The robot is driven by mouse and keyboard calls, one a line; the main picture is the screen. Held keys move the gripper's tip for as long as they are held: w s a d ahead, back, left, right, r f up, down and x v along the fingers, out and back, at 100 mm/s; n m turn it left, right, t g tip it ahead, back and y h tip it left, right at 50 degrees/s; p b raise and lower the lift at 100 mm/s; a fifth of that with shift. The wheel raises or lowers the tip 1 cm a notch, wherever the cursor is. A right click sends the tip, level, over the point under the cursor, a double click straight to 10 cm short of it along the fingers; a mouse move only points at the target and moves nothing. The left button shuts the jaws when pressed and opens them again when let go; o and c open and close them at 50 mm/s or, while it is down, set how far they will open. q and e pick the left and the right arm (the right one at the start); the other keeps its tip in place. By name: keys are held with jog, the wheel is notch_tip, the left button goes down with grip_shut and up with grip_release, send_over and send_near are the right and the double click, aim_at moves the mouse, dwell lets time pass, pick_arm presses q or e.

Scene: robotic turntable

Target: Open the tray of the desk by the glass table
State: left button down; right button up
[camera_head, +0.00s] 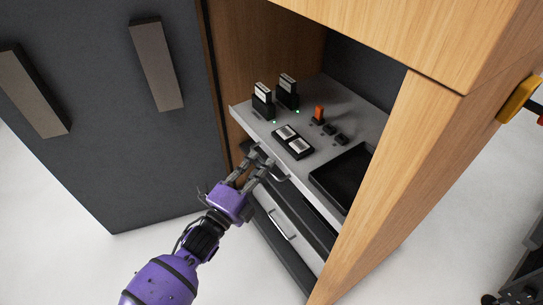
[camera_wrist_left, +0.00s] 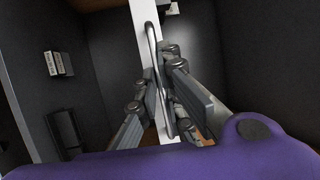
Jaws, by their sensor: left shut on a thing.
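The tray (camera_head: 225,116) is a light grey pull-out shelf in the wooden desk (camera_head: 375,200). It carries several small devices. A curved metal handle (camera_head: 279,174) sits at its front edge; in the left wrist view the handle (camera_wrist_left: 152,42) is a long bar on a white panel. My left gripper (camera_head: 260,164), with its purple wrist, is at this front edge. It is shut on the handle, with its fingers (camera_wrist_left: 163,95) on either side of the bar. The fingers hide part of the handle. My right gripper and a glass table are not in view.
A lower drawer (camera_head: 283,224) with its own handle sits below the tray. A large dark panel with two long handles (camera_head: 157,63) stands to the left. A yellow part (camera_head: 518,100) juts from the desk's right side. The pale floor (camera_head: 60,230) at the lower left looks clear.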

pick_arm(q)
jog(key=s+a+p, duration=0.4)
jog(key=s+a, duration=0.9)
jog(key=a, duration=0.5)
jog(key=shift+s+a+f, duration=0.15)
jog(key=shift+s+a, duration=0.1)
jog(key=shift+s, duration=0.05)
jog(key=c, duration=1.9)
grip_release()
jog(key=v, duration=1.2)
